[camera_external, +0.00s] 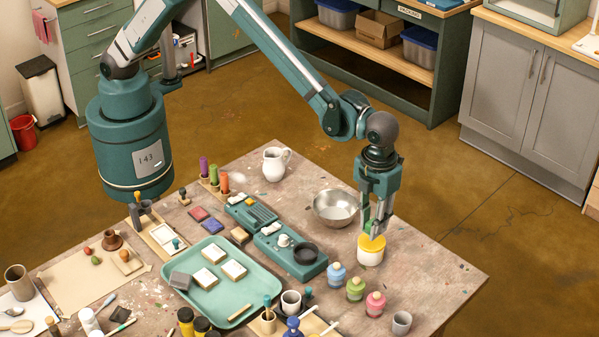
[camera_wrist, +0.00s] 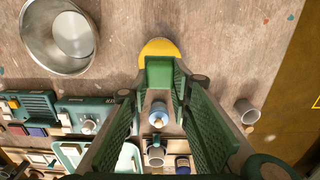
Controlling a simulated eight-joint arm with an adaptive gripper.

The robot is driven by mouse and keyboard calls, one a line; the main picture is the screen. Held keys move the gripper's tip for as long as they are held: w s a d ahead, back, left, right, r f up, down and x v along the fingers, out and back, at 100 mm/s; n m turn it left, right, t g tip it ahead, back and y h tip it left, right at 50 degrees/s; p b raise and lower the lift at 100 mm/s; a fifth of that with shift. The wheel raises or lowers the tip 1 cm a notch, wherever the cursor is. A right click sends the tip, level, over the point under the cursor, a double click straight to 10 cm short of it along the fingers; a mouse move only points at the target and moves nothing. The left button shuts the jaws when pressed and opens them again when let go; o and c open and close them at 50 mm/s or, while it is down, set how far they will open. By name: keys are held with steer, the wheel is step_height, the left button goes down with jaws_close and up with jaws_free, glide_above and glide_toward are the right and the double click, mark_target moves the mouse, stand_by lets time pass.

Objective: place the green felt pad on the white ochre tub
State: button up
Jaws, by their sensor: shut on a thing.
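My gripper (camera_external: 375,230) points down over the white ochre tub (camera_external: 370,257), a white pot with a yellow top. It is shut on the green felt pad, which shows in the wrist view (camera_wrist: 160,72) as a green block between the fingertips. In the external view the fingers partly hide the pad. In the wrist view the tub's yellow top (camera_wrist: 158,46) shows just beyond the pad, which hides part of it. I cannot tell whether the pad touches the top.
A metal bowl (camera_external: 336,207) stands behind and left of the tub. Blue (camera_external: 336,274), green (camera_external: 355,288) and pink (camera_external: 375,303) jars stand in front, with a grey cup (camera_external: 401,322) at the front. The table right of the tub is clear.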

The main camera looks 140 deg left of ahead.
steer(key=shift+f, duration=1.65)
steer(key=shift+f, duration=0.1)
steer(key=o, duration=0.8)
steer(key=shift+c, duration=0.2)
step_height(320, 180, up, 12)
steer(key=shift+r+p, duration=0.15)
steer(key=shift+p, duration=0.2)
